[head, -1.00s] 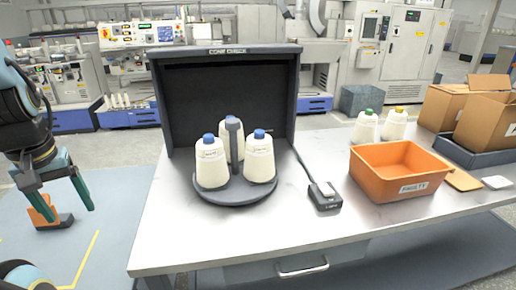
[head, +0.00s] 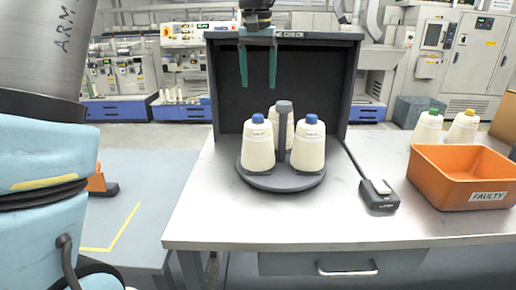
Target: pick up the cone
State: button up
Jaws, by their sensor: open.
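Three white yarn cones with blue tips stand upright on a round dark tray (head: 282,181) with a grey centre post (head: 284,112). One is the front left cone (head: 258,146), one is the right cone (head: 308,147), and the rear cone (head: 274,121) is partly hidden behind the post and the front left cone. My gripper (head: 258,84) is open and empty, its two green fingers pointing down. In the picture it is above the cones, against the dark inside of the check booth (head: 352,85), and touches none of them. Its exact depth is hard to tell.
The booth walls and top surround the rear of the tray. A small black pedal-like box (head: 379,196) with a cable lies right of the tray. An orange bin labelled FAULTY (head: 440,190) is further right, with a green-tipped cone (head: 428,127) and a yellow-tipped cone (head: 463,127) behind it. The table front (head: 270,227) is clear.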

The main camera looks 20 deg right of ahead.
aim_at(258, 115)
jog(key=f, duration=0.3)
jog(key=w+f+p, duration=0.1)
jog(key=f, duration=0.2)
jog(key=f+p, duration=0.1)
jog(key=f, duration=0.2)
jog(key=shift+w+d+f, duration=0.15)
jog(key=shift+d+f, duration=0.05)
grip_shut()
dwell(0.3)
jog(key=shift+r, duration=0.1)
dwell(0.8)
